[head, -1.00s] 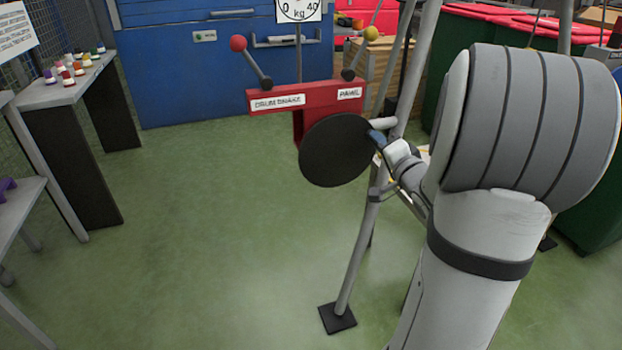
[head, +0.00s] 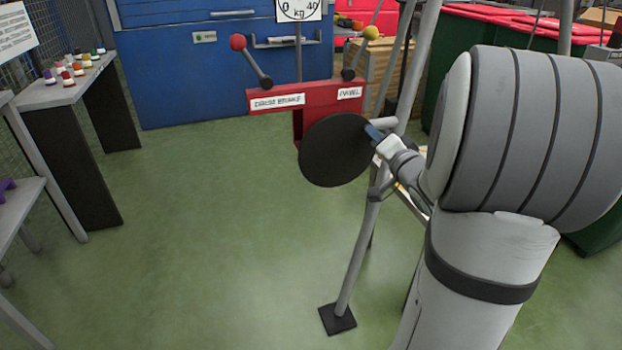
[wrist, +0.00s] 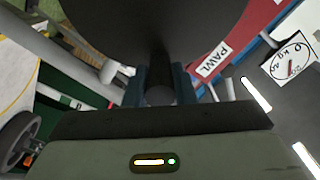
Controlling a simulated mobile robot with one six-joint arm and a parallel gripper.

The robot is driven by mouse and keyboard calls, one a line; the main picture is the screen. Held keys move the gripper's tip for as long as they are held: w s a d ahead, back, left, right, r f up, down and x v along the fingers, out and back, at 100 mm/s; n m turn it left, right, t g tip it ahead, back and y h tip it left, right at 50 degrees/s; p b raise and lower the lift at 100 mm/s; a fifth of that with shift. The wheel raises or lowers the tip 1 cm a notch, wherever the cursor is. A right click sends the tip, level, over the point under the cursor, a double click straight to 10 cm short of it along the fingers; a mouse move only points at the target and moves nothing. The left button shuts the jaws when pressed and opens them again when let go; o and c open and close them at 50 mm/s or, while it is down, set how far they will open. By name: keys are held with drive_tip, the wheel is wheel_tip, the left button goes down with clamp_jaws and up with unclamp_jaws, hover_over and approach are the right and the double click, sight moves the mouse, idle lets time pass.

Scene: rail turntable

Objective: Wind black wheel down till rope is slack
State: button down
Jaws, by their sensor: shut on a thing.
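The black wheel (head: 335,150) is a plain dark disc in front of the red winch box (head: 318,97) in the head view. It fills the top middle of the wrist view (wrist: 155,22). My gripper (head: 374,133) is at the wheel's upper right edge. In the wrist view its blue fingers (wrist: 160,88) are shut on the wheel's dark round handle (wrist: 160,96). A dial marked kg (head: 298,8) is cut off at the top of the head view and shows whole in the wrist view (wrist: 293,62). I cannot make out the rope.
A red-knobbed lever (head: 238,43) stands above the drum brake label, a yellow-knobbed lever (head: 370,33) by the pawl label. A grey frame leg (head: 358,255) runs down beside my arm to a black foot. Green floor (head: 215,220) is clear at left, before the blue cabinet (head: 215,65).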

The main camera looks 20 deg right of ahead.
drive_tip(key=shift+a+r, duration=0.1)
drive_tip(key=shift+r, duration=0.1)
drive_tip(key=shift+a+r+n+b, duration=0.45)
drive_tip(key=shift+a+r+n, duration=0.15)
drive_tip(key=shift+n, duration=0.6)
drive_tip(key=shift+a, duration=0.1)
drive_tip(key=shift+a+n, duration=0.1)
drive_tip(key=shift+n, duration=0.2)
drive_tip(key=c, duration=1)
unclamp_jaws()
drive_tip(key=shift+s, duration=0.1)
drive_tip(key=s+p, duration=0.2)
drive_tip(key=s, duration=0.5)
drive_tip(key=shift+s, duration=0.4)
